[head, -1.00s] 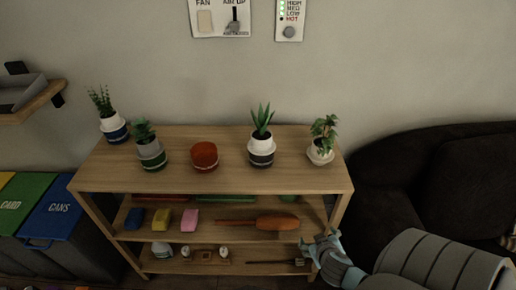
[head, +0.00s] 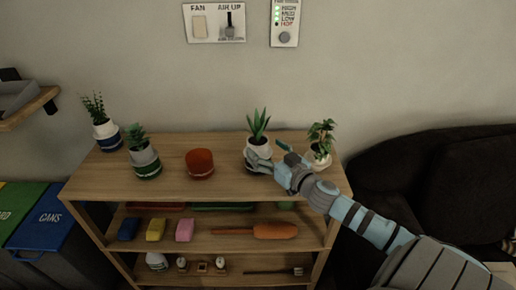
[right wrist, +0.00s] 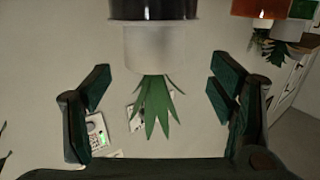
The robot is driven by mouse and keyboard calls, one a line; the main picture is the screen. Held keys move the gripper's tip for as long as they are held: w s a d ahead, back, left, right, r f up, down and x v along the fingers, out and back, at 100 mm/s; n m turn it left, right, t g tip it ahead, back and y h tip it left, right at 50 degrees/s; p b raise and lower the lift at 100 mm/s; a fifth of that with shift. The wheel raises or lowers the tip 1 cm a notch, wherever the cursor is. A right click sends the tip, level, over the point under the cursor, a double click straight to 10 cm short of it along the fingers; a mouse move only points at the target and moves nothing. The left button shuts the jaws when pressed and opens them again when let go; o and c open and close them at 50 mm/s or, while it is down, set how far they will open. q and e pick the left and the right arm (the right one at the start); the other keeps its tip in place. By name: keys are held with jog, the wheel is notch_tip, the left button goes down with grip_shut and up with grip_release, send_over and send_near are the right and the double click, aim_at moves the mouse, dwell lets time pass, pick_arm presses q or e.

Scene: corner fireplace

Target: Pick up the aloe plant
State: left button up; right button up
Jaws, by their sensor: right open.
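The aloe plant (head: 258,123) has pointed green leaves and a white pot with a dark lower part. It stands upright on the shelf top, right of the middle. My right gripper (head: 264,164) is at the front right of its pot and partly hides it. In the right wrist view the aloe (right wrist: 157,106) appears upside down. There, my right gripper's fingers (right wrist: 158,88) are spread wide on either side of the leaves and pot. The gripper is open, and I cannot tell whether a finger touches the pot. My left gripper is not in view.
The wooden shelf (head: 110,186) also bears a red pot (head: 199,164), a plant in a green-striped pot (head: 145,160), a blue-striped one (head: 106,135) at the far left and a leafy plant (head: 321,135) close behind my right arm. A dark sofa (head: 450,165) stands right.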

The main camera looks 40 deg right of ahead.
aim_at(258, 140)
jog(key=shift+w+r, duration=0.15)
jog(key=shift+w, duration=0.2)
jog(key=w, duration=0.1)
jog(key=w+b, duration=0.1)
jog(key=w+d, duration=0.1)
jog(key=w, duration=0.1)
jog(key=shift+f+b, duration=0.3)
jog(key=shift+w+r, duration=0.1)
jog(key=shift+w, duration=0.35)
jog(key=shift+s+r, duration=0.1)
jog(key=shift+c, duration=0.6)
jog(key=c, duration=0.8)
